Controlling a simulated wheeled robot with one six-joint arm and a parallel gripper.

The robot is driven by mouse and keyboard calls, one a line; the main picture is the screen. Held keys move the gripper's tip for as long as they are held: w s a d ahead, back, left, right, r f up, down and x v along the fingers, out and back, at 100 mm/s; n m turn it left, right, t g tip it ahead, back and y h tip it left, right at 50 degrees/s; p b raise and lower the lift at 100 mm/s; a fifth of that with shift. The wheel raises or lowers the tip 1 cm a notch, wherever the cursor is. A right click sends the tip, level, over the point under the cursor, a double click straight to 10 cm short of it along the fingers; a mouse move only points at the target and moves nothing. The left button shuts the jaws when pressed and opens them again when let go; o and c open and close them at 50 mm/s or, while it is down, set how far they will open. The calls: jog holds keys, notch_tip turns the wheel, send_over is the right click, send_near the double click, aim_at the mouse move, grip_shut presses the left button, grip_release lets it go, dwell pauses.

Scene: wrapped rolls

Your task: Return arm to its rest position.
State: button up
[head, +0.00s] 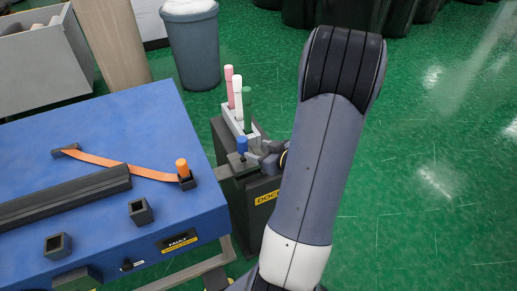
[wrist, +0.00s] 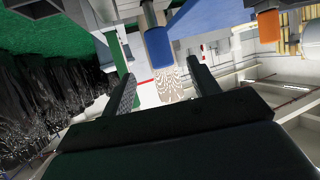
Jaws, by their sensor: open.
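My arm (head: 310,170) rises through the right half of the head view and hides part of my gripper. My gripper (wrist: 163,82) shows two dark fingers spread apart in the wrist view, with nothing clasped between them. A blue roll (head: 242,145) stands upright in a dark holder, close to the left of my gripper in the head view. It also shows in the wrist view (wrist: 159,50), just past the fingertips and upside down. I cannot tell the exact gap.
Pink (head: 228,77), white (head: 238,90) and green (head: 247,105) rolls stand in a grey rack (head: 232,124) beside the arm. An orange roll (head: 182,167) stands in a socket on the blue table (head: 130,115). A grey bin (head: 192,45) stands behind. Green floor is open at right.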

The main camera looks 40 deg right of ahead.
aim_at(239, 142)
jog(key=shift+w, duration=0.1)
jog(key=b+x, duration=0.1)
jog(key=x, duration=0.9)
jog(key=shift+w+f, duration=0.2)
jog(key=shift+w, duration=0.15)
jog(key=shift+r, duration=0.45)
